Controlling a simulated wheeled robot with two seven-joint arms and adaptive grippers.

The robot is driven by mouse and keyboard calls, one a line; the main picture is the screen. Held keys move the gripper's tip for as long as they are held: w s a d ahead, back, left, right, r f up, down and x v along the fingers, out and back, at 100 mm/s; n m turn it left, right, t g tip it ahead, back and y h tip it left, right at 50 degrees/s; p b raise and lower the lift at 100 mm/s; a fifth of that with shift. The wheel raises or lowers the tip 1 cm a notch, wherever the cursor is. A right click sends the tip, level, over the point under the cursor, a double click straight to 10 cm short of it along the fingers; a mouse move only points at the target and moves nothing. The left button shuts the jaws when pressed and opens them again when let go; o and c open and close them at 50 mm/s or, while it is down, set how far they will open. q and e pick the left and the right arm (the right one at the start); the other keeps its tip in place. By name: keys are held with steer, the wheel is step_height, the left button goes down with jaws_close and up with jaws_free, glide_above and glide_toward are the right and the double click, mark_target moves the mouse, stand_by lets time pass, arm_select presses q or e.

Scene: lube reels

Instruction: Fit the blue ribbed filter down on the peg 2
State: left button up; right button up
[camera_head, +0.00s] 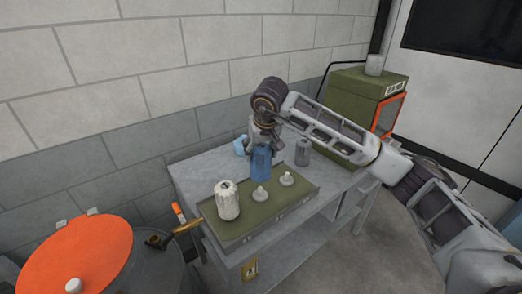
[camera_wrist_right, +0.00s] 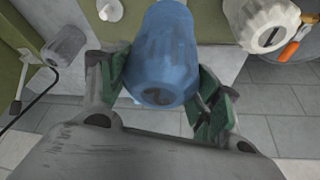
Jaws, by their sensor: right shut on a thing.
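My right gripper (camera_head: 263,143) is shut on the blue ribbed filter (camera_head: 261,163), with a finger on each side of it. The filter hangs about upright at the tray's back edge in the head view. The right wrist view also shows the blue filter (camera_wrist_right: 163,50) between the fingers. Two bare pegs stand on the green tray (camera_head: 243,229): a middle peg (camera_head: 260,197) just below the filter in the picture, and a right peg (camera_head: 287,179). I cannot read which is peg 2, nor tell the filter's height above the tray. My left gripper is not in view.
A white ribbed filter (camera_head: 227,201) stands at the tray's left end. A grey filter (camera_head: 303,152) and a light blue item (camera_head: 240,146) stand behind the tray. An orange-lidded drum (camera_head: 80,255) is at left, a green machine (camera_head: 362,98) at the back right.

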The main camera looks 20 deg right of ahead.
mark_target(261, 169)
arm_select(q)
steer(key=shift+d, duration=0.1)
arm_select(e)
steer(key=shift+w+n+y, duration=0.1)
steer(key=shift+n+y, duration=0.2)
steer(key=shift+n, duration=0.4)
arm_select(q)
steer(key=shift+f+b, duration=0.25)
steer(key=shift+b, duration=0.05)
arm_select(e)
steer(key=shift+f+b, duration=0.55)
steer(key=shift+f, duration=0.25)
steer(key=shift+f+b, duration=0.55)
steer(key=shift+f, duration=0.2)
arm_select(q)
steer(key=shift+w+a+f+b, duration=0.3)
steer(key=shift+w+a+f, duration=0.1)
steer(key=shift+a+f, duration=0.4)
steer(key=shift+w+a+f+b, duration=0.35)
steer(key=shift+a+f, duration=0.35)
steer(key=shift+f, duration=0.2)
arm_select(e)
steer(key=shift+f, duration=0.8)
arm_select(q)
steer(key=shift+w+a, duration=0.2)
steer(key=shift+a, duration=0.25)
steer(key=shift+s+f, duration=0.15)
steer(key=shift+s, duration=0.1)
